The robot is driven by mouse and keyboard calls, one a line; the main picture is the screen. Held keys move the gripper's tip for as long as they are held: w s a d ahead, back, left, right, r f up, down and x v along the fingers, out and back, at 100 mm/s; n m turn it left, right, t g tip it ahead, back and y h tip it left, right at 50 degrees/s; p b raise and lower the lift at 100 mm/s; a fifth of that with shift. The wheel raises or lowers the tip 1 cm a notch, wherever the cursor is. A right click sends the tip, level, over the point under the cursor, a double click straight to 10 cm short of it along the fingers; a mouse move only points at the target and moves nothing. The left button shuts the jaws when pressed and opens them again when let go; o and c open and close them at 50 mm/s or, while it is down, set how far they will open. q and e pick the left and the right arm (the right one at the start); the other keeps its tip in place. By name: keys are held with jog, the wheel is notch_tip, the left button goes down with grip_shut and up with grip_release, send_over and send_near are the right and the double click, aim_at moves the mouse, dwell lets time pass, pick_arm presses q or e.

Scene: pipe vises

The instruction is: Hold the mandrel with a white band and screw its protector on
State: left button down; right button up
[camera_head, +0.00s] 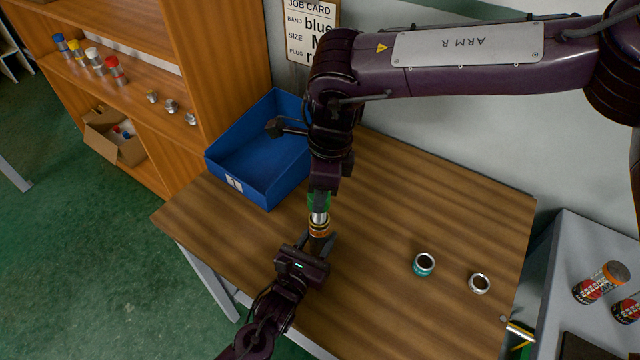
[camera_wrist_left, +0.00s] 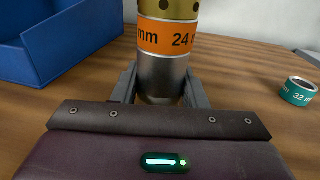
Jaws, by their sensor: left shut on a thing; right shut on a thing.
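My left gripper (camera_head: 304,250) is shut on the silver lower part of an upright cylinder with an orange band (camera_wrist_left: 165,38), marked 24 mm, and a gold upper part. My right gripper (camera_head: 321,190) is shut on a piece with a green part (camera_head: 318,201) and silver below it, directly above the orange-banded piece. They look lined up; whether they are joined I cannot tell. A white-banded cylinder (camera_head: 93,56) stands on the shelf. A silver-white ring (camera_head: 480,284) and a teal ring (camera_head: 424,264) lie on the table; the teal one, marked 32 mm, also shows in the left wrist view (camera_wrist_left: 298,91).
A blue bin (camera_head: 236,187) stands at the table's back left. The shelf (camera_head: 150,80) holds other banded cylinders and small metal parts. A job card (camera_head: 312,22) reading blue hangs behind my right arm. A grey bench (camera_head: 590,245) with orange-topped cans stands right. The table front is clear.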

dwell(0.4)
jog(key=shift+f, duration=0.9)
jog(key=shift+f, duration=0.55)
